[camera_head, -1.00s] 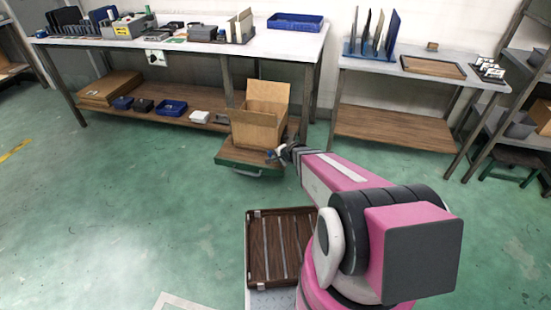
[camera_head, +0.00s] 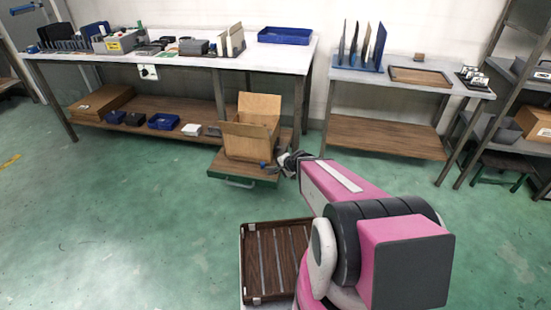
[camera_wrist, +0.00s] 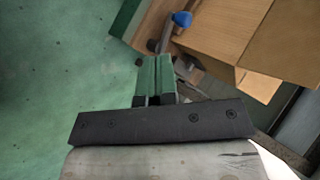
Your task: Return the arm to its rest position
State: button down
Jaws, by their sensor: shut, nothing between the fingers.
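My pink arm reaches forward from the lower right of the head view. My gripper (camera_head: 282,164) is at its far end, small there, just right of the cardboard box. In the wrist view my gripper's two green-tinted fingers (camera_wrist: 155,78) are together, with nothing between them. They point towards the trolley's edge, with floor on the left and the box's flaps on the right. The slatted wooden tray (camera_head: 272,288) by my base holds nothing that I can see; my arm partly covers its right side.
An open cardboard box (camera_head: 250,142) stands on a low green-edged trolley (camera_head: 225,168). A blue knob shows there in the wrist view (camera_wrist: 182,19). A long workbench (camera_head: 190,67) stands at the back left, a smaller table (camera_head: 400,97) at the right. Green floor is clear at left.

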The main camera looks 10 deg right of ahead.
jog(key=s+d+r+n+g+h, duration=0.5)
jog(key=s+r+n, duration=0.5)
jog(key=s, duration=0.2)
jog(key=shift+s+d+r+g+h, duration=0.25)
jog(key=shift+d+r+g, duration=0.2)
jog(key=shift+g, duration=0.55)
jog(key=shift+f, duration=0.1)
